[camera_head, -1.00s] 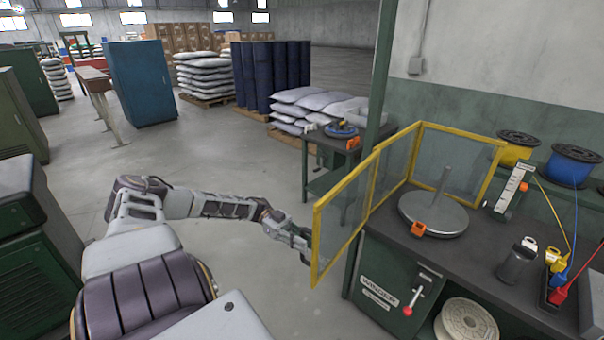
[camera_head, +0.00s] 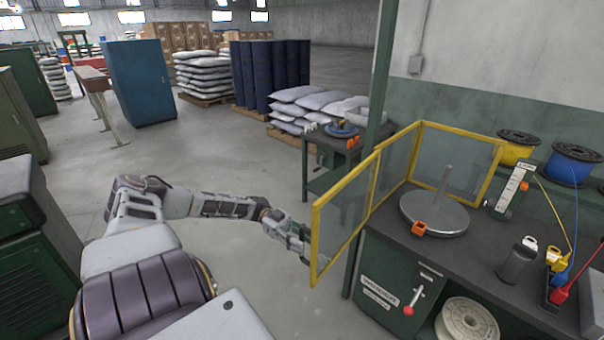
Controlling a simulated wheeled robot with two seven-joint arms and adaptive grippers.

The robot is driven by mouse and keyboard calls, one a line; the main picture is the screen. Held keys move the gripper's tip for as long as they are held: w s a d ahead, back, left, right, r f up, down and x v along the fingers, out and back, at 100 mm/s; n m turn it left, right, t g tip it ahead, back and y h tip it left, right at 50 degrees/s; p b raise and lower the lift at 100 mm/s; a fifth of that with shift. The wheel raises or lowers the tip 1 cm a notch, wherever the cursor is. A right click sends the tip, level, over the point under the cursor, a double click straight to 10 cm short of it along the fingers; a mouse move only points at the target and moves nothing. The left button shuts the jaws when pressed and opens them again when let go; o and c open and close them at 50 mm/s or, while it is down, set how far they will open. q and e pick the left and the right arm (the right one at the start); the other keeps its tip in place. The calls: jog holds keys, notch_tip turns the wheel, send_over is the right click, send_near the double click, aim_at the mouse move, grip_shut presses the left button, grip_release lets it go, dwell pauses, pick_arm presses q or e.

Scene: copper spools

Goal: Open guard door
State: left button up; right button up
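The guard door (camera_head: 345,215) is a clear panel in a yellow frame at the left of the winder bench. It stands swung out past the bench's front left corner, in line with the yellow-framed side guard. My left gripper (camera_head: 308,254) is at the door's outer lower edge, its fingertips partly behind the yellow frame and clear panel. Whether its fingers are open or shut cannot be made out, nor whether it touches the door. My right gripper is out of view.
A green post (camera_head: 378,80) and a small table (camera_head: 322,150) stand behind the door. Open floor lies left of it.

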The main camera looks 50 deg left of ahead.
pick_arm(q)
jog(key=s+a, duration=0.1)
jog(key=a, duration=1)
jog(key=shift+s+a, duration=0.35)
jog(key=shift+a, duration=0.05)
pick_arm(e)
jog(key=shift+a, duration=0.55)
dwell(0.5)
